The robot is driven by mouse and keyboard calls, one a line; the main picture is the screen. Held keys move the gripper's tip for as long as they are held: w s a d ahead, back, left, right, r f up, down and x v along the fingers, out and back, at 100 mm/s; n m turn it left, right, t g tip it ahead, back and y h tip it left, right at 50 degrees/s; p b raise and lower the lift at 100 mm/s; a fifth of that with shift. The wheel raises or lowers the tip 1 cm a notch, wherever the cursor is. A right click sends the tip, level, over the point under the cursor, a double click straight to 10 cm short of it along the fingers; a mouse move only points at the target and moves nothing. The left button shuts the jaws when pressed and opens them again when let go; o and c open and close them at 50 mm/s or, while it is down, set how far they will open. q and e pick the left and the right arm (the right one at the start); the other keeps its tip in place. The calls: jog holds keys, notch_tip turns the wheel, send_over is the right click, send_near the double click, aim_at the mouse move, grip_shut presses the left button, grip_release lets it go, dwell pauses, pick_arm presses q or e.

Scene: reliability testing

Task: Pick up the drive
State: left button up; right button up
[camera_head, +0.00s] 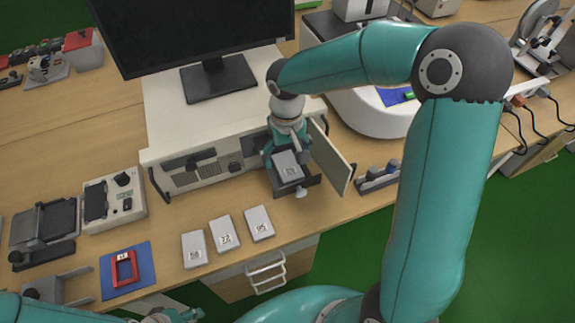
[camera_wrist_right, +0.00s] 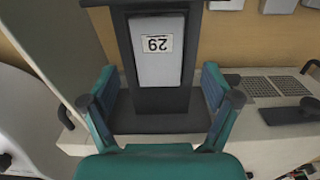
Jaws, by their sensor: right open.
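A light grey drive (camera_head: 288,166) lies on a dark pulled-out tray (camera_head: 309,181) at the front of the white chassis. In the right wrist view the drive (camera_wrist_right: 160,62) carries a label that reads 29 upside down. My right gripper (camera_head: 285,150) is above the tray, at the drive's chassis-side end. In the right wrist view its two teal fingers (camera_wrist_right: 160,92) are apart, one on each side of the tray, with nothing gripped. My left gripper (camera_head: 172,316) shows only partly at the bottom edge, and its jaws cannot be made out.
Three similar labelled drives (camera_head: 226,232) lie on the wooden table left of the tray. An open door panel (camera_head: 331,157) stands close on the tray's right. A monitor (camera_head: 195,30) stands on the chassis (camera_head: 160,125). A blue mat with a red frame (camera_head: 124,268) lies front left.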

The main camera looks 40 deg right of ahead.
aim_at(287, 165)
notch_tip(287, 165, down, 3)
jog(key=shift+f, duration=0.2)
jog(key=shift+s, duration=0.1)
jog(key=c, duration=1.3)
